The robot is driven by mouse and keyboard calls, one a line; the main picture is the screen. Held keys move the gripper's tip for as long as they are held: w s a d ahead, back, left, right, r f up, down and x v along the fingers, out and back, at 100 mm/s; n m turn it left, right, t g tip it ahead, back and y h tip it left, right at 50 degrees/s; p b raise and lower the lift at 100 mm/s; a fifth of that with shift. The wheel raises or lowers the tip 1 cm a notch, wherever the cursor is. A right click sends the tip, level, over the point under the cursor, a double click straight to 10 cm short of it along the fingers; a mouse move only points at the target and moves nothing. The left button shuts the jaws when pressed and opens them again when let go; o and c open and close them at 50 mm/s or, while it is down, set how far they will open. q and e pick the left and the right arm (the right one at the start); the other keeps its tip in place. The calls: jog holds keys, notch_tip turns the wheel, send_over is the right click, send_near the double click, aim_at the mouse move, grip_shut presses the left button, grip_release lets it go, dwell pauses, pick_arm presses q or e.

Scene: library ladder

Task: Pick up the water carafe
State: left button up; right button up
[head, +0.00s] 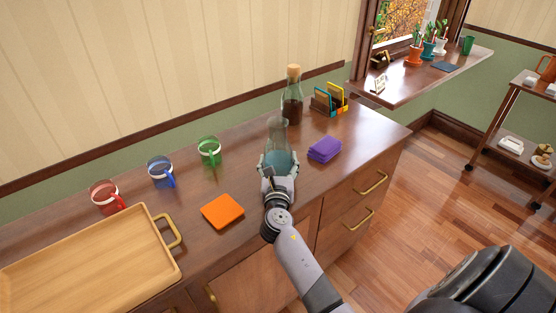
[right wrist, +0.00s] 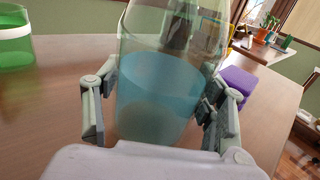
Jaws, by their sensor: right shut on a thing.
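The water carafe (head: 278,136) is clear glass with a narrower neck and blue-tinted water in its lower part. It is upright at the middle of the wooden counter. My right gripper (head: 277,166) has its fingers closed on both sides of the carafe's lower body. In the right wrist view the carafe (right wrist: 160,85) fills the space between the gripper's fingers (right wrist: 160,105). Its base is hidden by the gripper, and I cannot tell whether it touches the counter. My left gripper is not in view.
A corked bottle of dark liquid (head: 292,108) stands close behind the carafe. Purple napkins (head: 324,149) lie to its right, an orange coaster (head: 222,211) at front left. Green (head: 209,151), blue (head: 160,172) and red (head: 105,196) mugs and a wooden tray (head: 90,262) are further left.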

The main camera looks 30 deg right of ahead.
aim_at(278, 121)
jog(key=c, duration=0.5)
jog(key=shift+w+r, duration=0.1)
jog(key=shift+r, duration=0.05)
notch_tip(278, 121, up, 18)
jog(key=p, duration=0.6)
jog(key=shift+r, duration=0.15)
jog(key=shift+r+p, duration=0.3)
jog(key=shift+r, duration=0.55)
